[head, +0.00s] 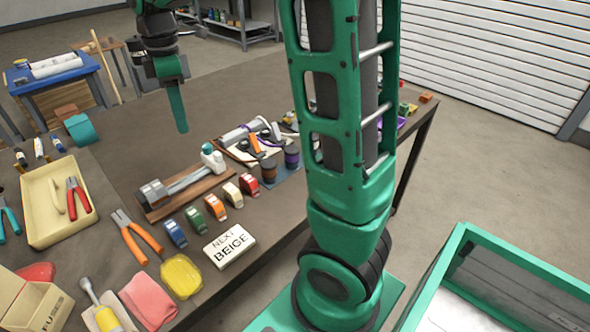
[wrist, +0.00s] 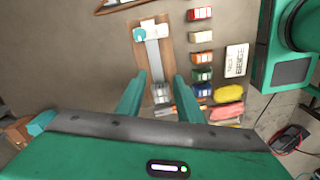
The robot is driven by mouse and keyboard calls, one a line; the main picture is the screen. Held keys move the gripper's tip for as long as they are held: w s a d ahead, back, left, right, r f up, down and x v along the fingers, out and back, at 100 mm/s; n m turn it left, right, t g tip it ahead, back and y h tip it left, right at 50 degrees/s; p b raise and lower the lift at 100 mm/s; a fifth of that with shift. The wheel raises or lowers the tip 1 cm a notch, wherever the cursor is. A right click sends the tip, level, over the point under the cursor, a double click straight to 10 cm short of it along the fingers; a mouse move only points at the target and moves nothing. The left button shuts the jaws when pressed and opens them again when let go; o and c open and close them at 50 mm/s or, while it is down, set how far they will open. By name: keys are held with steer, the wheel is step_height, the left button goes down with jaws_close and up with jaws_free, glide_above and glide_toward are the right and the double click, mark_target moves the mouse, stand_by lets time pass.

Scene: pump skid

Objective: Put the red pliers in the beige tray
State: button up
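The beige tray (head: 82,234) lies on the table at the left of the head view. The red pliers (head: 79,196) lie inside it, toward its right side, beside a small pale curved piece (head: 56,197). My gripper (head: 182,128) is raised over the table, to the right of and behind the tray. In the wrist view my gripper (wrist: 159,82) shows its two green fingers well apart with nothing held between them. The tray and red pliers do not show in the wrist view.
Orange pliers (head: 135,237) lie right of the tray, and teal pliers (head: 8,217) lie at the left edge. A mallet-like tool on a wooden board (head: 186,201), several small coloured blocks and a "NEXT BEIGE" sign (head: 229,245) stand nearby. A cardboard box (head: 35,303) is in front.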

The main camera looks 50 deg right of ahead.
steer(key=s+d+f+m, duration=0.2)
steer(key=s+d+m, duration=0.2)
steer(key=s, duration=0.6)
steer(key=s+d+f+m, duration=0.2)
steer(key=s+d+m, duration=0.2)
steer(key=s+m, duration=0.5)
steer(key=s+d+f+m, duration=0.3)
steer(key=s+m, duration=0.4)
steer(key=s, duration=0.5)
steer(key=shift+d, duration=0.4)
steer(key=shift+w+f, duration=0.2)
steer(key=shift+w, duration=0.45)
